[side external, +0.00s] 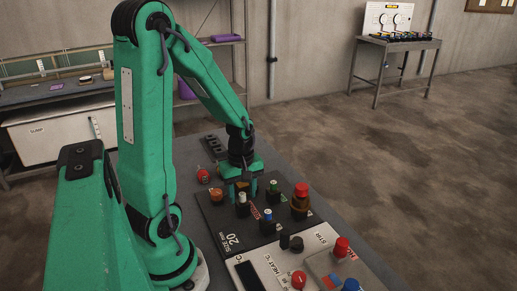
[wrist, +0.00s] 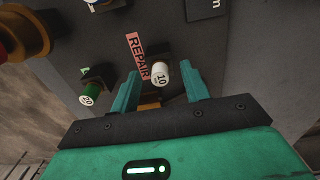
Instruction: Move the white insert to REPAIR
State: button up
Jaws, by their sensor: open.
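The white insert (wrist: 160,73), marked 10, stands between my gripper's fingers (wrist: 157,80) in the wrist view, with a gap visible on both sides. In the side view it is a small pale cap (side external: 242,198) on a dark post, just below and in front of my gripper (side external: 242,184). My gripper is open. The pink REPAIR label (wrist: 137,55) lies on the dark board right beside the insert; its red strip also shows in the side view (side external: 255,212). The insert's lower end is hidden.
A green insert (wrist: 90,97) marked 20 stands left in the wrist view. A blue-topped piece (side external: 268,214) and a large red-capped brown piece (side external: 301,190) stand close by on the board (side external: 222,222). A white panel with red knobs (side external: 298,279) lies at the front.

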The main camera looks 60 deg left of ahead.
aim_at(243, 194)
jog(key=shift+r, duration=0.1)
jog(key=shift+r, duration=2.4)
notch_tip(243, 194, up, 8)
